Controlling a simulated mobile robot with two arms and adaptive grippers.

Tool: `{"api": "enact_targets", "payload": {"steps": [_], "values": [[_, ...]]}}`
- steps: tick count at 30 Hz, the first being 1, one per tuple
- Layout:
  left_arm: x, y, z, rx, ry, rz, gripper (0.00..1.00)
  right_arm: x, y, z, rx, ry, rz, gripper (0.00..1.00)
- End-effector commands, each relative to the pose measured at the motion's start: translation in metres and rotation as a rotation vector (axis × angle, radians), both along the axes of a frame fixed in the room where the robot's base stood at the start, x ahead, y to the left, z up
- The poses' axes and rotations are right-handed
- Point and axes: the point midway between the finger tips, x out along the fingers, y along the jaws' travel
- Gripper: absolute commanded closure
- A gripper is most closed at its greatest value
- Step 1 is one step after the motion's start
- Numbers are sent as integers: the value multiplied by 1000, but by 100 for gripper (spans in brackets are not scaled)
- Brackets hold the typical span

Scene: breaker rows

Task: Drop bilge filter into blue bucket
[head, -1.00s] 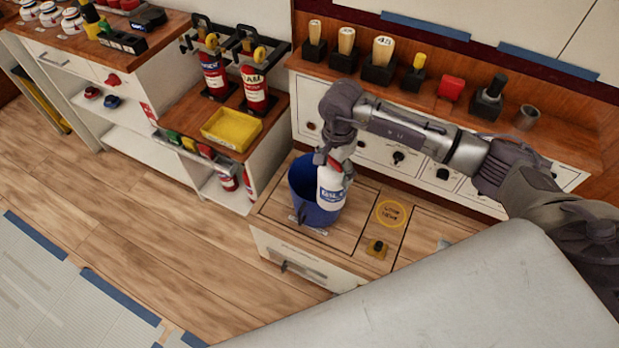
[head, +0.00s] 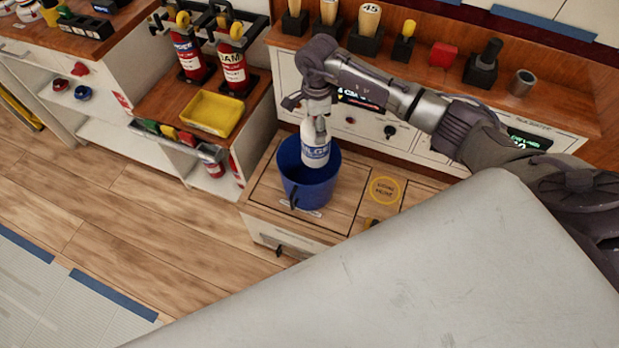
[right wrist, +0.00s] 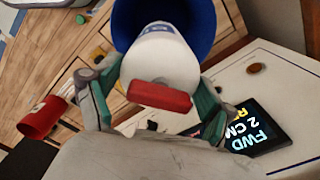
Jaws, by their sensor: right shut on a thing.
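The bilge filter (head: 315,151) is a white cylinder with a blue label. My right gripper (head: 318,118) is shut on its upper end and holds it roughly upright. The blue bucket (head: 308,187) stands on the low wooden-topped cabinet, and the filter's lower end overlaps its open mouth. I cannot tell whether that end is below the rim. In the right wrist view, the gripper (right wrist: 155,97) has its fingers on both sides of the white filter (right wrist: 165,55), with a red piece at the near end and the bucket (right wrist: 205,18) beyond. My left gripper is out of view.
A yellow tray (head: 212,112) sits on the shelf unit left of the bucket, below red extinguishers (head: 232,65). A counter with handles and a metal cup (head: 522,82) runs behind my right arm. A large grey surface (head: 430,270) fills the foreground.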

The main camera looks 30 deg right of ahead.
Motion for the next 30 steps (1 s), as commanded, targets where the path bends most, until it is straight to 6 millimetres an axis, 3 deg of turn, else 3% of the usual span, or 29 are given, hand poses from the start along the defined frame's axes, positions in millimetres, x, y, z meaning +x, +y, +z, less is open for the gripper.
{"api": "enact_targets", "payload": {"steps": [10, 11, 13, 24, 30], "values": [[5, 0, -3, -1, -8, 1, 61, 1, 0, -5, 1, -2, 1, 87], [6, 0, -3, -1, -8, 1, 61, 1, 0, -5, 1, -2, 1, 13], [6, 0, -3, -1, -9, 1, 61, 1, 0, -5, 1, -2, 1, 1], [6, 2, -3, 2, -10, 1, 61, 0, 0, -5, 0, 0, 1, 0], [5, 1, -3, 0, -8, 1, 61, 1, -1, 20, -1, -5, 2, 0]]}}
